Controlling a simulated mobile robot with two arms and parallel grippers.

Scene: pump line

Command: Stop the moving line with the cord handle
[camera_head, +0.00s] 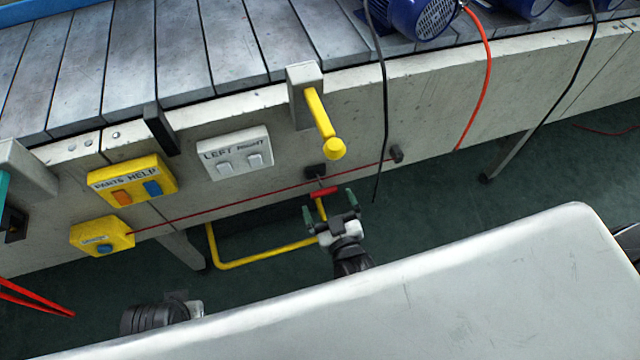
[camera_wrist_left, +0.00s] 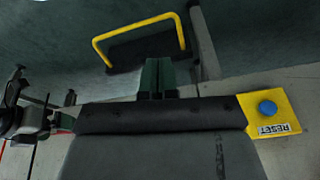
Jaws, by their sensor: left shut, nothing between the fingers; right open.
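A red cord (camera_head: 250,202) runs along the line's side panel, from a yellow box with a blue button (camera_head: 103,236) to a dark bracket (camera_head: 396,153). The red cord handle (camera_head: 323,192) hangs near its right part. My right gripper (camera_head: 331,207) is open, its two green-tipped fingers spread just below the handle; I cannot tell whether they touch it. In the left wrist view my left gripper (camera_wrist_left: 158,78) is shut and empty, apart from the yellow RESET box (camera_wrist_left: 268,114). My right gripper (camera_wrist_left: 32,118) also shows there at the left.
The slatted conveyor (camera_head: 180,60) carries blue pumps (camera_head: 420,15). A yellow floor rail (camera_head: 265,258) lies below. Black and red hoses hang at right.

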